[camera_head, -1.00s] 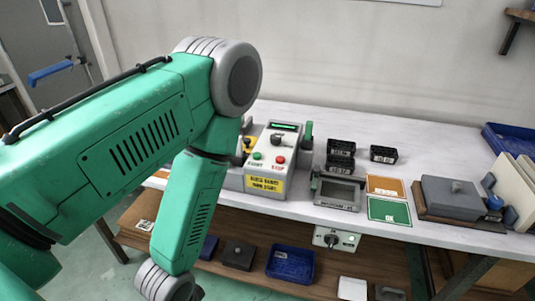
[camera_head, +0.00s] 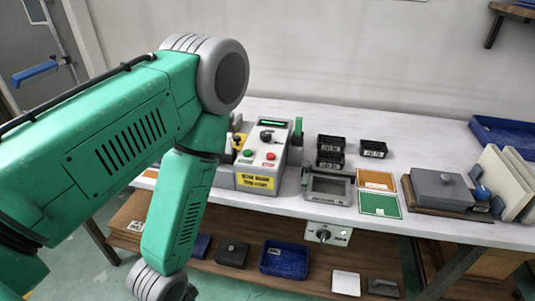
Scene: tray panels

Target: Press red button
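The red button (camera_head: 270,156) sits on the sloped top face of a grey control box (camera_head: 281,166) on the white table. A green button (camera_head: 247,153) is to its left, and a dark knob (camera_head: 266,136) is above them on the same face. A yellow label is on the front of the box. My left arm comes in from the left and bends down in front of the table, left of the control box. Its gripper is below the picture's edge or hidden. My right arm and gripper are not in view.
Right of the box stand black bins (camera_head: 330,150), a grey framed device (camera_head: 328,186), orange and green cards (camera_head: 379,204), and a grey lidded block (camera_head: 442,189). Below is a wooden shelf with a blue tray (camera_head: 284,258). A switch box (camera_head: 327,234) hangs under the table edge.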

